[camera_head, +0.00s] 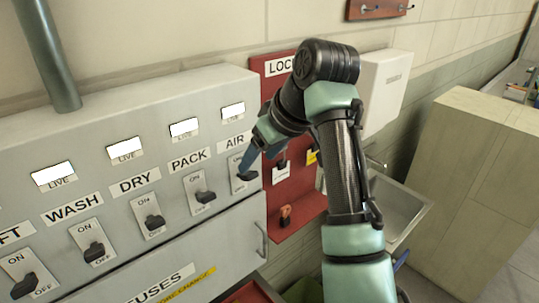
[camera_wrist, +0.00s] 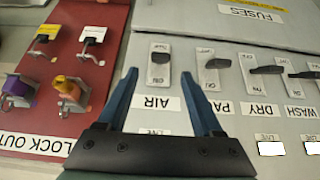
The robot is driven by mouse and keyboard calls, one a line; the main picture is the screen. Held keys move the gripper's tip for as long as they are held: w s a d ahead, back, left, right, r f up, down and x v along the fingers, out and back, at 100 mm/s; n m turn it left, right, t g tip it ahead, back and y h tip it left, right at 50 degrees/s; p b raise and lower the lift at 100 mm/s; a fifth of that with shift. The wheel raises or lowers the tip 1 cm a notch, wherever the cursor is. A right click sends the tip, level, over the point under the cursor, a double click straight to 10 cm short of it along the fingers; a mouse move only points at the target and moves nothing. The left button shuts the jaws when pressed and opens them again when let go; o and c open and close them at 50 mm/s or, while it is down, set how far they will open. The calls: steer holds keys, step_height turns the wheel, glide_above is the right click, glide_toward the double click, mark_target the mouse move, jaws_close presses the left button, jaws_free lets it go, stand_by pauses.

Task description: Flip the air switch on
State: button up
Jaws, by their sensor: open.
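The air switch is the rightmost switch on the grey panel in the head view, a black lever (camera_head: 247,175) on a white plate under the AIR label. The lever sits low on its plate, below the ON mark. In the wrist view, turned upside down, the air switch lever (camera_wrist: 160,56) shows just beyond the fingertips, between their lines. My gripper (camera_head: 249,162) is in front of the air switch and partly covers its plate. In the wrist view my gripper (camera_wrist: 159,75) has its two blue fingers spread with nothing between them. I cannot tell whether a finger touches the lever.
The PACK switch (camera_head: 204,196) sits close to the left, with DRY (camera_head: 154,221) and WASH (camera_head: 94,252) beyond. A red lockout board (camera_head: 300,205) with hanging locks is close on the right. A panel handle (camera_head: 262,240) juts out below. A sink (camera_head: 400,208) stands farther right.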

steer(key=shift+b+v, duration=0.75)
steer(key=shift+v, duration=2)
steer(key=a+r+m+t+b, duration=0.3)
steer(key=a+r+t+b, duration=0.35)
steer(key=t, duration=0.55)
steer(key=s+d+r+m+t+h+b, duration=0.1)
steer(key=s+r+t, duration=0.3)
steer(key=s, duration=0.5)
steer(key=s+d+r+m+t+h+b, duration=0.1)
steer(key=s+r+t, duration=0.4)
steer(key=s, duration=0.5)
steer(key=shift+d+r+m+t+h+b, duration=0.25)
steer(key=shift+d+m+t+h+b, duration=0.15)
steer(key=shift+m+h, duration=0.6)
